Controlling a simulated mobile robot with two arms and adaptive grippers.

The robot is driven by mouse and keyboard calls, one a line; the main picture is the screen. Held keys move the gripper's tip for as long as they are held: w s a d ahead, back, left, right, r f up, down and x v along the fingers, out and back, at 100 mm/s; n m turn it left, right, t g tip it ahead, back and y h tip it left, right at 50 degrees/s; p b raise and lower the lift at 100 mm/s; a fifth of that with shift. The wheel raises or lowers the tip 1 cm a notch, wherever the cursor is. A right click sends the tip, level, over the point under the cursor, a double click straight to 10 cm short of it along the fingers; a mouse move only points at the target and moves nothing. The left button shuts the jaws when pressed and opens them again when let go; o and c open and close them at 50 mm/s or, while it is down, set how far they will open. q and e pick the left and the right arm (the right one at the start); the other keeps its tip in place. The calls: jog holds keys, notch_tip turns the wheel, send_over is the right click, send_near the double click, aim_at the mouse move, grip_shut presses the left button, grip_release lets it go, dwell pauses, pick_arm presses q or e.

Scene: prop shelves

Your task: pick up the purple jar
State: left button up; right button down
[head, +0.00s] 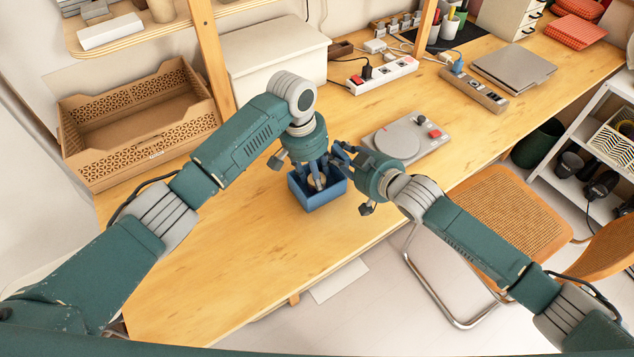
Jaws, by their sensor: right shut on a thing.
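A small blue open box (322,199) stands on the wooden table near its front edge. My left gripper (316,172) points down into the box from above, and its fingers overlap the opening. A small brownish thing (317,183) shows between them, partly hidden. Whether the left gripper is open or shut on it is unclear. My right gripper (341,153) is beside the far right corner of the box with its fingers toward the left gripper. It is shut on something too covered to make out. No purple jar can be made out.
A grey device with a round plate (398,139) lies right of the box. A wooden crate (95,182) and a white bin (240,62) stand behind to the left. A power strip (383,76) lies at the back. The table's front left is clear. A chair (505,215) stands in front.

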pick_arm(q)
jog(key=c, duration=0.9)
notch_tip(320, 180, up, 28)
jog(key=shift+r, duration=0.1)
pick_arm(e)
jog(key=c, duration=1.4)
grip_release()
